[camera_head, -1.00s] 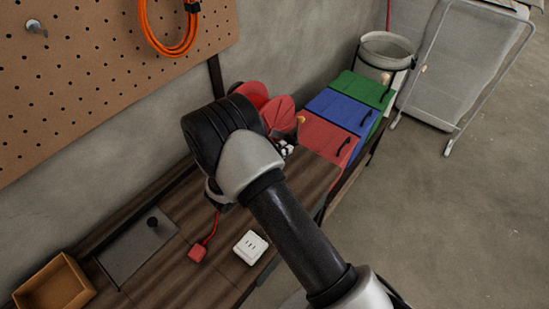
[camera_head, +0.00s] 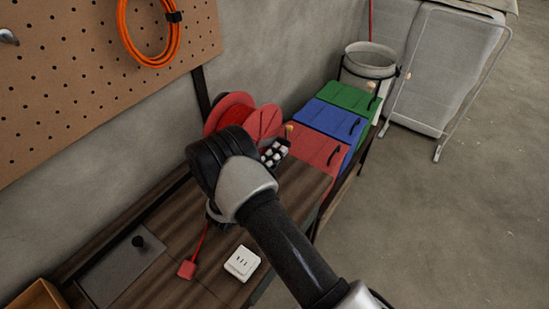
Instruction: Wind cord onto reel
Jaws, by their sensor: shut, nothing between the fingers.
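A red reel (camera_head: 264,120) stands at the back of the dark wooden bench, partly hidden by my arm. A small pale knob (camera_head: 289,127) shows at its right side. A red cord (camera_head: 201,241) runs from a red plug (camera_head: 187,269) on the bench up behind my wrist, where its path is hidden. A white socket block (camera_head: 242,263) lies right of the plug, apart from it. My gripper (camera_head: 274,153), black with pale parts, is shut and empty just in front of the reel's right side, below the knob. Whether it touches the reel cannot be told.
Red, blue and green lidded boxes (camera_head: 331,120) stand right of the reel, with a grey bin (camera_head: 369,65) behind. An orange cable coil (camera_head: 149,32) hangs on the pegboard (camera_head: 65,90). A grey plate (camera_head: 122,270) with a black knob lies at left.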

